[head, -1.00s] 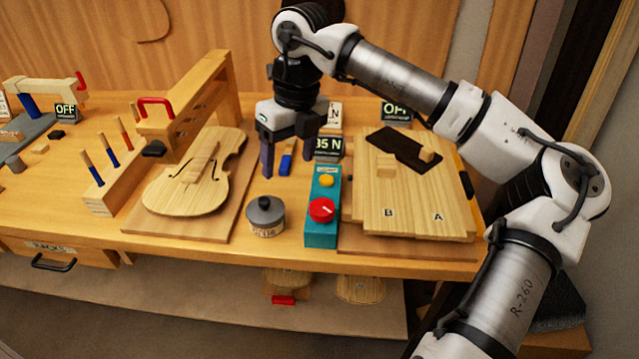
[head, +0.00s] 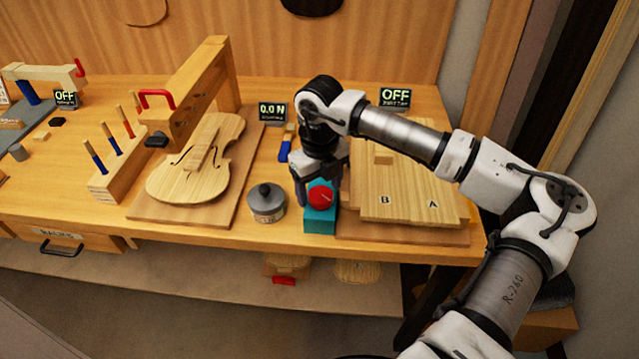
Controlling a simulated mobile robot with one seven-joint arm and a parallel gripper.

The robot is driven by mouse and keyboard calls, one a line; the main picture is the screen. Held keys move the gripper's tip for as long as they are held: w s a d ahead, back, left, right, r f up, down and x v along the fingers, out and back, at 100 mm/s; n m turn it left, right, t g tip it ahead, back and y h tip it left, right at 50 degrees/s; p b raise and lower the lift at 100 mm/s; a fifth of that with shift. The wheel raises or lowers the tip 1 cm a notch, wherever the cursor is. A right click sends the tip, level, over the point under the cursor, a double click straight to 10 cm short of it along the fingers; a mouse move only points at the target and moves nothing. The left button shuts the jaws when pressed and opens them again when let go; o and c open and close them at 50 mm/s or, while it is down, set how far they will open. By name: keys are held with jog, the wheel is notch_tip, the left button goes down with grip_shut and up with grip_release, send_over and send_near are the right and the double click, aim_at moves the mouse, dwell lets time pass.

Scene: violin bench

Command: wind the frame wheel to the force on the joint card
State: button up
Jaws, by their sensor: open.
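A teal box (head: 320,222) stands near the bench's front edge with a round red knob (head: 320,197) on top, marked with a white pointer. This looks like the wheel, but no label on it is legible. My gripper (head: 319,192) is open and points down at the knob, its fingers on either side of it; I cannot tell whether they touch it. A small display (head: 272,111) behind the violin reads 0.0 N. My gripper and arm hide the back of the teal box and the bench behind it. No joint card is readable now.
A violin body (head: 196,168) lies on a board under a wooden frame (head: 190,95). A grey lidded pot (head: 267,203) stands close left of the teal box. Wooden plates (head: 408,200) lie to the right. Another display (head: 395,97) reads OFF.

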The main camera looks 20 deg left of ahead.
jog(key=shift+f, duration=0.4)
jog(key=shift+c, duration=0.4)
jog(key=c, duration=0.9)
jog(key=shift+f+m+b, duration=0.15)
jog(key=shift+m+b, duration=0.25)
jog(key=shift+b, duration=0.3)
